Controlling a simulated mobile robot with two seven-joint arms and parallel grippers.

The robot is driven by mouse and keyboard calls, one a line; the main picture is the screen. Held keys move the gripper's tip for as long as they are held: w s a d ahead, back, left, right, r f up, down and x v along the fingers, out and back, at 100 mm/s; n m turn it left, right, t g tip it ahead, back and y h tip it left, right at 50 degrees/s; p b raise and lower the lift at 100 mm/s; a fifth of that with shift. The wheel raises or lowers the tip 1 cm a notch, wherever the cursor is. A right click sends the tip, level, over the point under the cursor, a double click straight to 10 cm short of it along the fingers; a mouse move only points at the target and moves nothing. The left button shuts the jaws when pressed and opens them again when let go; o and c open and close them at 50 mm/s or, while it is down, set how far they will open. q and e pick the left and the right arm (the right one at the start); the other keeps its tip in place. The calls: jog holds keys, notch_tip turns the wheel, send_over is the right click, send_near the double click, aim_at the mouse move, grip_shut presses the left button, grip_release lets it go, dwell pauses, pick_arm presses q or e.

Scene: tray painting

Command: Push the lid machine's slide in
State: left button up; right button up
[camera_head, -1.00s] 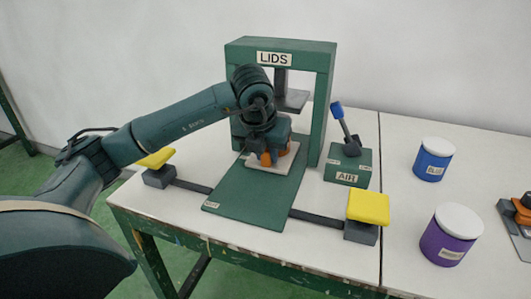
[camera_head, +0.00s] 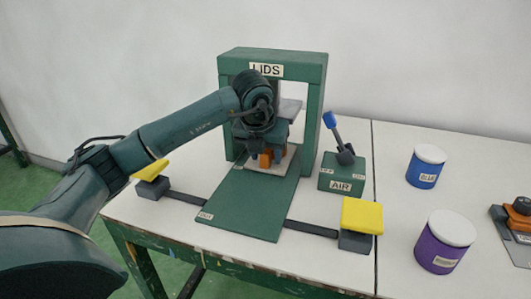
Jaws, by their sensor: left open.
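The lid machine is a green press frame (camera_head: 313,115) with a LIDS label, at the back of the table. Its slide is a pale plate (camera_head: 255,168) on the green base board (camera_head: 243,207), at the mouth of the frame. My left gripper (camera_head: 270,160), with orange fingertips, is open and points down at the slide; my arm hides part of the slide and press. Whether the fingertips touch the slide cannot be told. My right gripper is not in view.
An AIR box (camera_head: 342,172) with a blue-tipped lever stands right of the press. Yellow pads (camera_head: 362,215) and (camera_head: 150,170) sit on a dark bar at both sides. A blue pot (camera_head: 426,168) and a purple pot (camera_head: 443,246) stand at right.

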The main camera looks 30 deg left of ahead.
pick_arm(q)
jog(key=shift+r, duration=0.15)
jog(key=shift+s+r, duration=0.15)
jog(key=shift+r, duration=0.35)
jog(key=s+d, duration=0.1)
jog(key=s, duration=0.3)
jog(key=s+d, duration=0.1)
jog(key=s, duration=0.3)
jog(key=s+d, duration=0.1)
jog(key=s, duration=0.2)
jog(key=shift+s+f, duration=0.1)
jog(key=shift+s, duration=0.3)
